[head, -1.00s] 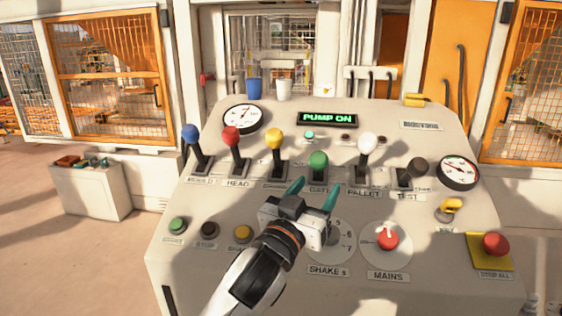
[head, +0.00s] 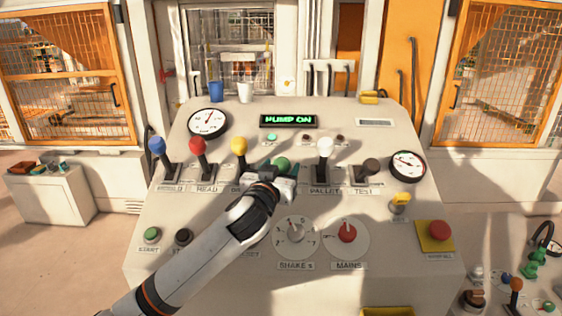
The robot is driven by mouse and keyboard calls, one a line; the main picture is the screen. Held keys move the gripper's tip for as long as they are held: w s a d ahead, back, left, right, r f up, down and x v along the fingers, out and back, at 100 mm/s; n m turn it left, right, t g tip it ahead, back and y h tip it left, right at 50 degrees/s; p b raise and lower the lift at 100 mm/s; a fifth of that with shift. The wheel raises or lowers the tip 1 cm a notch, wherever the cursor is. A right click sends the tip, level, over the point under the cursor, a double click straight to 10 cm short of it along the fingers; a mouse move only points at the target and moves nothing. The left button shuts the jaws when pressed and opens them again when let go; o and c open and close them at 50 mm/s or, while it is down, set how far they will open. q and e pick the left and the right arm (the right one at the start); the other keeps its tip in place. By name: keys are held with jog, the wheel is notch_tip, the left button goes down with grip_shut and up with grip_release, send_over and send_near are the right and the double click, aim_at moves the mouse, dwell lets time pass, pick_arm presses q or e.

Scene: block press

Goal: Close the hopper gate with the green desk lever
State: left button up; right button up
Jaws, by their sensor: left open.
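The green desk lever (head: 282,164) stands in the middle of the lever row on the sloped desk. Only its round green knob shows; its shaft and label are hidden behind my left gripper. My left gripper (head: 279,170) is at the knob, with its teal fingers beside it. It is open, and I cannot tell whether the fingers touch the knob. My left arm crosses the desk from the lower left. The hopper gate itself cannot be made out. My right gripper is not in view.
The yellow lever (head: 239,146) and white lever (head: 325,146) stand close on either side. Red (head: 198,146) and blue (head: 157,146) levers are further left, a black one (head: 371,166) right. A display (head: 289,121) reads PUMP ON. Dials and a red stop button (head: 439,230) lie nearer.

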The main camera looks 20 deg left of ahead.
pick_arm(q)
jog(key=shift+w, duration=0.65)
jog(key=shift+s, duration=0.1)
grip_shut()
jog(key=shift+r, duration=0.2)
jog(key=w+r, duration=0.1)
jog(key=w, duration=0.1)
jog(key=w+a+r+p, duration=0.1)
jog(key=w+r, duration=0.1)
jog(key=shift+w+a, duration=0.15)
jog(key=shift+w, duration=0.05)
grip_release()
